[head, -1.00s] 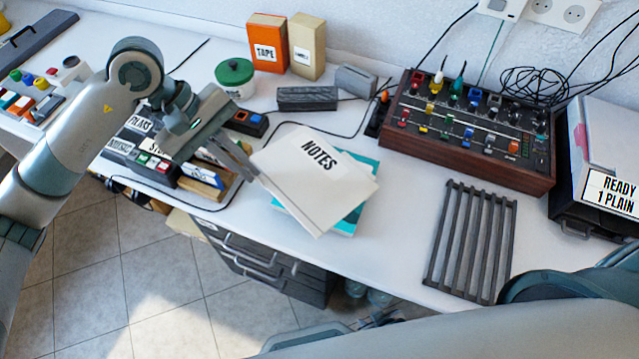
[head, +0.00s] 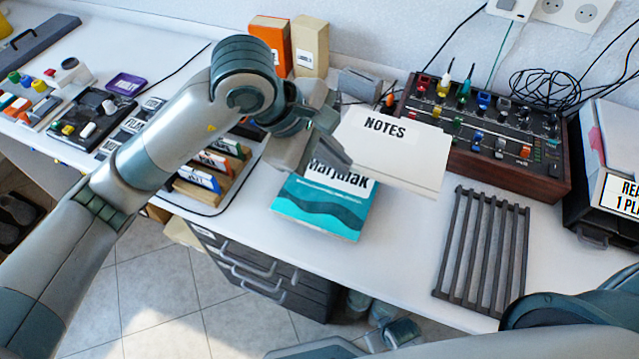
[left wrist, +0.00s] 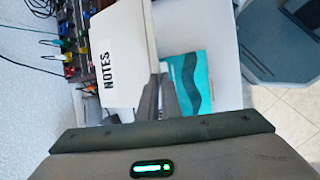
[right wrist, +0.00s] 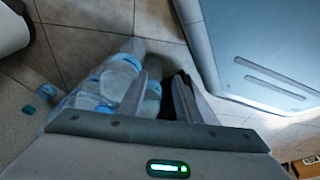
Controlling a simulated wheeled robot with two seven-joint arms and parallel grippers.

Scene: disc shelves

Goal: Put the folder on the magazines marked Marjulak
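The white folder marked NOTES (head: 395,150) is held in the air by my left gripper (head: 338,150), which is shut on its left edge. The folder also shows in the left wrist view (left wrist: 122,75). The teal and white magazines marked Marjulak (head: 318,212) lie on the desk below and left of the folder. The gripper and folder hide their upper right part. The magazines show beside the fingers in the left wrist view (left wrist: 188,80). My right gripper (right wrist: 164,78) is low above the floor, its fingers apart and nothing between them.
A grey slatted rack (head: 483,250) lies right of the magazines. A mixer (head: 480,130) stands behind the folder. Divided files (head: 215,170) stand left of the magazines. Drawers (head: 262,272) sit under the desk edge. Bottles (right wrist: 110,85) stand near my right gripper.

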